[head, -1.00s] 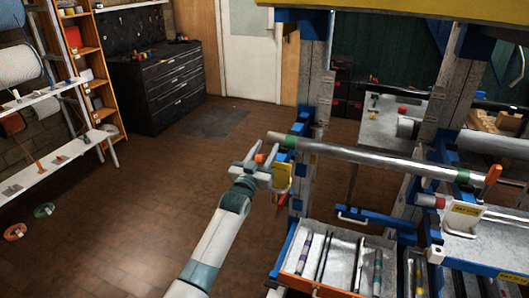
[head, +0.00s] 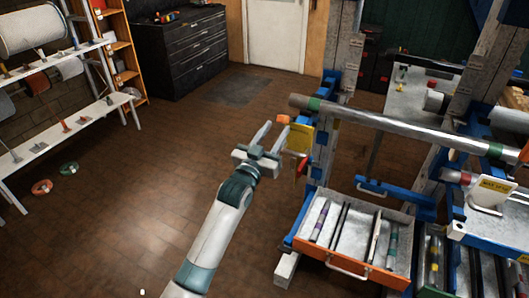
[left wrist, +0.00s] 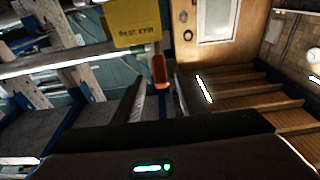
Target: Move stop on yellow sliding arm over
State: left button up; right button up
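A yellow plate (head: 299,139) hangs at the left end of the rack, and in the left wrist view its lettering (left wrist: 135,22) reads upside down. A small orange piece (head: 283,119) sits beside its upper left edge; it could be the stop, but I cannot be sure. My left gripper (head: 277,128) is open, with its fingertips close to the orange piece. In the left wrist view the orange piece (left wrist: 160,72) appears between and beyond the two fingers (left wrist: 160,95). I cannot tell whether they touch it. My right gripper is not in view.
A long metal pipe (head: 400,128) with green bands lies across the rack just right of the plate. Below it is an open drawer (head: 352,240) with rods. A red piece (head: 302,166) hangs under the plate.

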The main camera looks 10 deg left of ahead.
pick_arm(q)
jog(key=b+v, duration=0.1)
jog(key=v, duration=0.6)
jog(key=shift+b, duration=0.4)
